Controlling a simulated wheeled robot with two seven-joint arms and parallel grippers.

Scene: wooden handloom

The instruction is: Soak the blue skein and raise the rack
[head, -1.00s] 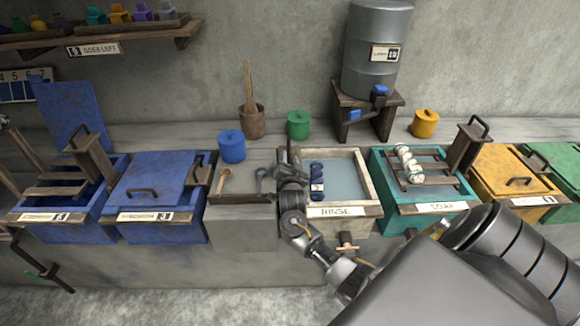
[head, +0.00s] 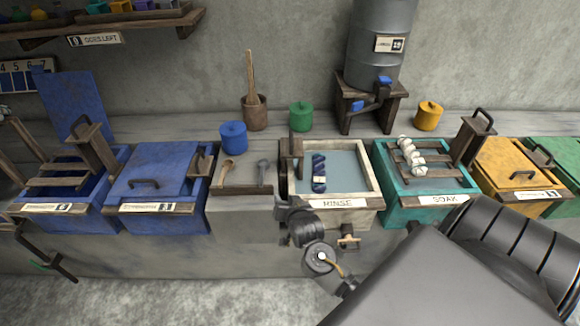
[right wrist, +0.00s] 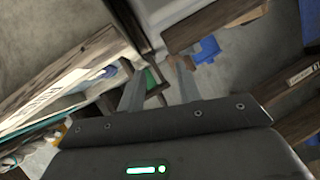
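The blue skein (head: 319,173), with a pale band, lies in the water of the pale-framed RINSE basin (head: 372,178). To its right is the teal SOAK vat (head: 388,198). A wooden slatted rack (head: 440,157) spans that vat at about rim level, with an upright handle post (head: 472,140) at its right. A white skein (head: 411,156) lies across the slats. My right gripper (head: 284,186) is at the left front corner of the RINSE basin, left of the blue skein and apart from it. Its fingers, apart and empty, show in the right wrist view (right wrist: 158,88). My left gripper is not seen.
Blue vats (head: 160,172) stand at the left, one lidded, one open with a rack. A tool tray (head: 240,190) lies left of the RINSE basin. A metal tank on a wooden stand (head: 372,100) and coloured pots stand behind. A yellow-lidded vat (head: 510,165) is right of SOAK.

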